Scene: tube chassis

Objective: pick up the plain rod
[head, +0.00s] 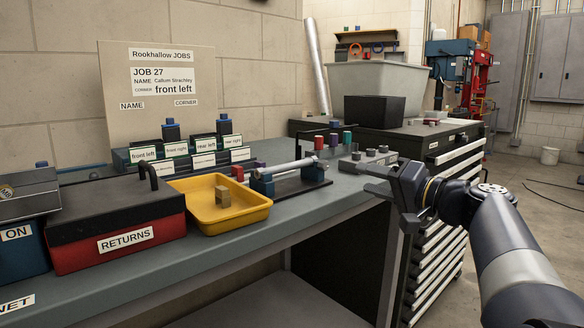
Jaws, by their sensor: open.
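A plain silver rod (288,167) lies roughly level across two blue supports of a dark stand (300,188) on the workbench. Its left end reaches toward the yellow tray. My gripper (352,178) is open and empty, to the right of the rod and stand, with its fingers pointing left. There is a visible gap between the fingers and the rod in the picture. How far apart they are in depth I cannot tell.
A yellow tray (183,184) with a tan block stands left of the stand. A red RETURNS box (85,244) is farther left. Labelled holders (190,155) and a JOB 27 board (157,62) stand behind. Small coloured pieces and grey blocks (368,158) sit near my gripper.

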